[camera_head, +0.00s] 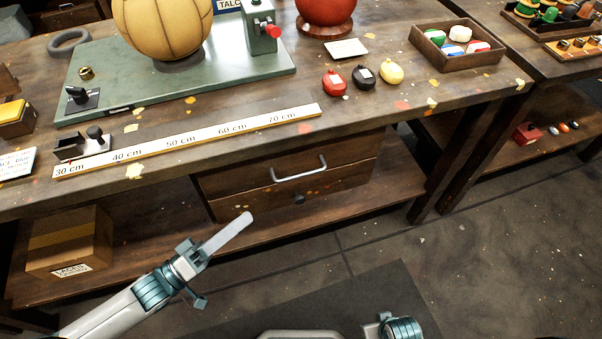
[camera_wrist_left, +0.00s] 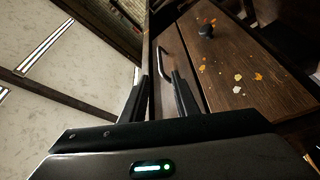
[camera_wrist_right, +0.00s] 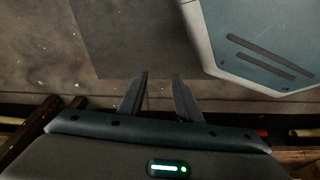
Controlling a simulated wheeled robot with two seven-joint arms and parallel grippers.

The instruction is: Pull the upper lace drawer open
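A wooden drawer unit hangs under the bench. Its upper drawer (camera_head: 235,182) has a silver bar handle (camera_head: 299,173) and looks closed. The lower drawer (camera_head: 336,186) has a dark round knob (camera_head: 299,198). My left gripper (camera_head: 241,222) is in front of the unit, below and left of the handle, apart from it. In the left wrist view the fingers (camera_wrist_left: 160,82) are open with nothing between them. The handle (camera_wrist_left: 169,55) shows ahead of the tips, towards the right finger, and the knob (camera_wrist_left: 206,31) is further right. My right gripper (camera_wrist_right: 159,76) is open and empty over the floor.
A cardboard box (camera_head: 68,243) stands on the low shelf (camera_head: 165,225) at left. The bench top (camera_head: 330,127) above the drawers holds a ruler (camera_head: 195,139), a green board (camera_head: 215,82) and small coloured items. The floor (camera_head: 500,230) right of the unit is clear.

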